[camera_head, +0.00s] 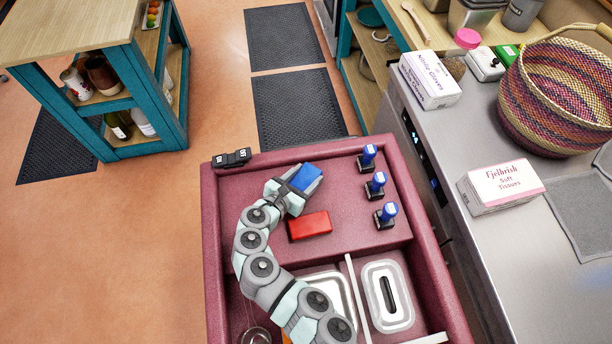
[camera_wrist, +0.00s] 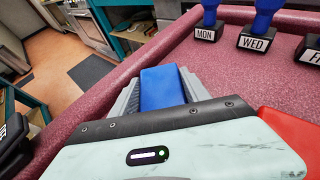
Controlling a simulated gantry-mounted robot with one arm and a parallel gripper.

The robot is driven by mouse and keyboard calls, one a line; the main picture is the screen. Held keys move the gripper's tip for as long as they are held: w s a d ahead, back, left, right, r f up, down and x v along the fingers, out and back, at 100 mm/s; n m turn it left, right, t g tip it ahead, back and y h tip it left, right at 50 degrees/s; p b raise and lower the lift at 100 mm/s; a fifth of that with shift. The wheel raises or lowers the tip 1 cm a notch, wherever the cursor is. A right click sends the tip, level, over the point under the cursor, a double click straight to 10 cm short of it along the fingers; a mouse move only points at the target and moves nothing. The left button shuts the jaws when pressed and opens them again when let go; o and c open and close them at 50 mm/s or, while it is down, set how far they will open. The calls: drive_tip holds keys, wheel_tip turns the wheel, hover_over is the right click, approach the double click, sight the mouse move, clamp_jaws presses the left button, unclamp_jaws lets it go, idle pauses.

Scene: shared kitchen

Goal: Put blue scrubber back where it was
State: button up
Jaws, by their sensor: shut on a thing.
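The blue scrubber (camera_head: 307,176) is a blue block held between the fingers of my gripper (camera_head: 298,184), over the upper left part of the maroon tray (camera_head: 210,230). In the wrist view the scrubber (camera_wrist: 163,88) sits between both grey fingers of my gripper (camera_wrist: 164,92), which is shut on it. A red block (camera_head: 310,225) lies on the tray's upper panel, just below and right of my gripper. It shows at the right edge in the wrist view (camera_wrist: 290,130). I cannot tell whether the scrubber touches the panel.
Three blue-handled stamps (camera_head: 376,185) stand at the panel's right side. A black block (camera_head: 232,158) sits on the tray's upper left rim. A lidded container (camera_head: 388,297) stands in the lower compartment. The counter at right bears a tissue box (camera_head: 500,187) and woven basket (camera_head: 560,90).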

drive_tip(key=shift+w, duration=0.1)
drive_tip(key=o, duration=1.6)
drive_tip(key=shift+r, duration=0.1)
drive_tip(key=shift+a+r, duration=0.1)
drive_tip(key=shift+a, duration=0.05)
drive_tip(key=v, duration=1.2)
